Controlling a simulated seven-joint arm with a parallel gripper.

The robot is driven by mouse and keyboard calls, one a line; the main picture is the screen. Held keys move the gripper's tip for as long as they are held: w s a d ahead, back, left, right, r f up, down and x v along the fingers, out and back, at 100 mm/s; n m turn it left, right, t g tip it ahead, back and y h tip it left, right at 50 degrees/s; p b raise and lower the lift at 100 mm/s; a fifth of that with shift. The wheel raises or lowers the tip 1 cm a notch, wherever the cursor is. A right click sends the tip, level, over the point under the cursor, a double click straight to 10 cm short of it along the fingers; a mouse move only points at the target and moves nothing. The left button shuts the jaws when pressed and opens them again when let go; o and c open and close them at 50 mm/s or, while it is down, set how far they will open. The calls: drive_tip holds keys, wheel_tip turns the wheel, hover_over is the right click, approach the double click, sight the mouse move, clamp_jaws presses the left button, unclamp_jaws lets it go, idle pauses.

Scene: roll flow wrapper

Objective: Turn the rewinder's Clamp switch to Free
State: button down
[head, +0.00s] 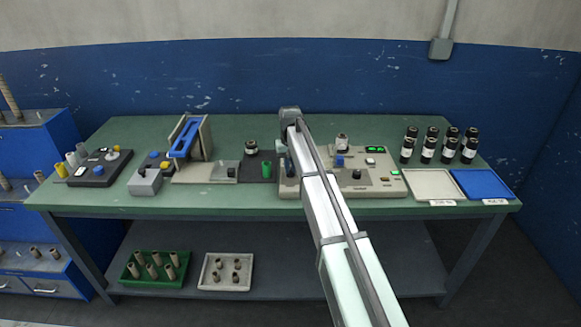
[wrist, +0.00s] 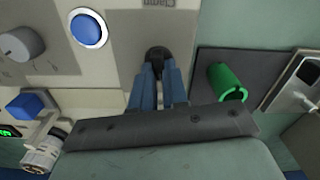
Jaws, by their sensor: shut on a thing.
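The rewinder (head: 385,188) is the pale cream box on the bench, right of centre in the head view. In the wrist view its panel (wrist: 115,45) carries the black Clamp switch (wrist: 158,52), below a partly cut-off "Clamp" label. My gripper (wrist: 158,70) is shut on the Clamp switch, with a fingertip on each side of it. The fingers hide part of the switch, and I cannot tell which position it points to. In the head view my arm covers the left part of the rewinder.
A blue button (wrist: 88,28) and a grey knob (wrist: 20,44) sit on the same panel. A green cylinder (wrist: 228,82) stands on a dark plate close beside the rewinder. A white tray (head: 432,198) and a blue tray (head: 482,184) lie to the right, with several dark bottles behind.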

drive_tip(key=n, duration=0.3)
drive_tip(key=shift+a+n, duration=0.1)
drive_tip(key=shift+n, duration=0.2)
idle(0.3)
drive_tip(key=c, duration=1.1)
unclamp_jaws()
drive_tip(key=shift+c, duration=0.2)
wheel_tip(320, 180, up, 14)
drive_tip(key=shift+s+f, duration=0.1)
drive_tip(key=shift+f, duration=0.05)
